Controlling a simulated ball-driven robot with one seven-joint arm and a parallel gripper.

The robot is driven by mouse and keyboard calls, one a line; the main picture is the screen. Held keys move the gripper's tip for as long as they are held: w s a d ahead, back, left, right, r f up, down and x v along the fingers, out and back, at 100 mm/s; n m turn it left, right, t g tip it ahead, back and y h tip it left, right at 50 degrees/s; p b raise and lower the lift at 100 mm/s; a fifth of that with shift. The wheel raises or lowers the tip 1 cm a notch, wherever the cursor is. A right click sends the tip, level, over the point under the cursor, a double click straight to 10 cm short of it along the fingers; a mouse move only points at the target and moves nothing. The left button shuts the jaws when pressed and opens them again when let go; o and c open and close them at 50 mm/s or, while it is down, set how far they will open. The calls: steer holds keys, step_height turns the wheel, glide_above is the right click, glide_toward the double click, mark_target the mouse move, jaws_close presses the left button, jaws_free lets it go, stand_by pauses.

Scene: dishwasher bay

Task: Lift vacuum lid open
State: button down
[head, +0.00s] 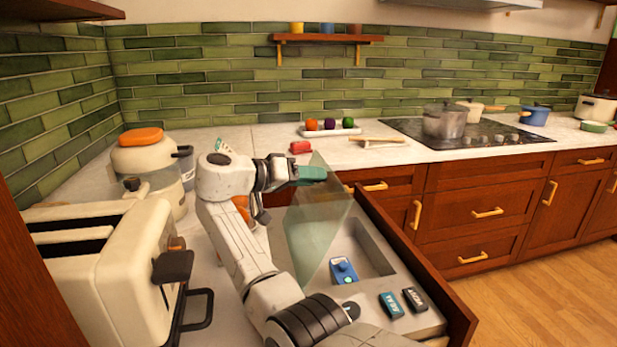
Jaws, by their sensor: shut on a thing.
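The vacuum lid (318,225) is a clear, greenish panel with a teal grip (312,173) at its top edge. It stands steeply raised above the vacuum unit (372,255), a pale unit with a recessed chamber set in an open drawer. My gripper (290,175) is at the lid's top edge, shut on the teal grip. The fingertips are small in the view and partly hidden. Two labelled buttons, one teal (391,304) and one dark (415,299), sit on the unit's front.
A cream toaster (110,265) and a blender-like appliance with an orange top (145,165) stand close on the left. A red item (300,147) and a white tray (330,131) with coloured balls lie behind. A stove with a pot (445,122) is farther right. The floor at right is clear.

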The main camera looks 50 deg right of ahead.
steer(key=c, duration=0.7)
jaws_free()
steer(key=shift+w+d+r, duration=0.1)
steer(key=shift+d, duration=0.1)
steer(key=shift+c, duration=0.2)
steer(key=s+a+r+p, duration=0.2)
steer(key=s+r+p, duration=0.4)
steer(key=p, duration=0.1)
steer(key=s+a+r+p, duration=0.2)
steer(key=s+r+p, duration=0.4)
steer(key=s+r, duration=0.1)
steer(key=shift+s+a+p, duration=0.15)
steer(key=shift+a+p, duration=0.1)
steer(key=shift+p, duration=0.15)
